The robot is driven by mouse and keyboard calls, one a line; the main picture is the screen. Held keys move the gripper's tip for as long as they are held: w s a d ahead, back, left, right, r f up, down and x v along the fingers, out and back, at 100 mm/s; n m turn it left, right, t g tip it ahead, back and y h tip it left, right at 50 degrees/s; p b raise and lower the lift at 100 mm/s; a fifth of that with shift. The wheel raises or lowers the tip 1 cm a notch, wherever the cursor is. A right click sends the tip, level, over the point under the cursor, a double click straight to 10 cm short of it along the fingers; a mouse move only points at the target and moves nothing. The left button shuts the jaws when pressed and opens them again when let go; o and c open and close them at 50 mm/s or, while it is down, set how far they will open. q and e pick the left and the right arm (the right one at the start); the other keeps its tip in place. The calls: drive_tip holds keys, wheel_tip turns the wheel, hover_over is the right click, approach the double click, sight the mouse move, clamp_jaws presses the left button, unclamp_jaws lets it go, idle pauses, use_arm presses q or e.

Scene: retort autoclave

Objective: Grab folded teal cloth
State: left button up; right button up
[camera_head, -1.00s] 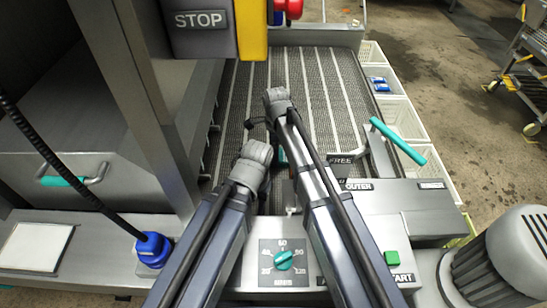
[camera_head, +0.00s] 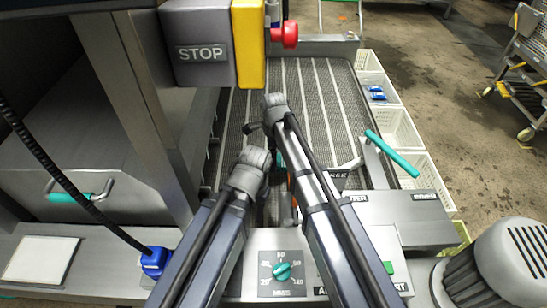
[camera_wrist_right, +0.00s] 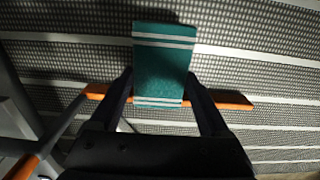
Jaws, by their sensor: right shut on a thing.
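The folded teal cloth (camera_wrist_right: 163,62) has pale stripes near its ends and shows upright in the right wrist view. My right gripper (camera_wrist_right: 158,80) has its dark fingers on either side of the cloth and is shut on it. A small teal patch shows between the arms there, too covered to identify.
A ribbed grey conveyor belt (camera_head: 318,100) runs ahead. A grey metal cabinet wall (camera_head: 150,110) stands left. White crates (camera_head: 395,130) line the right side. A dial panel (camera_head: 282,288) and motor (camera_head: 505,262) are near.

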wheel_tip(320, 180, up, 14)
drive_tip(key=p, duration=1.3)
drive_tip(key=shift+r, duration=0.15)
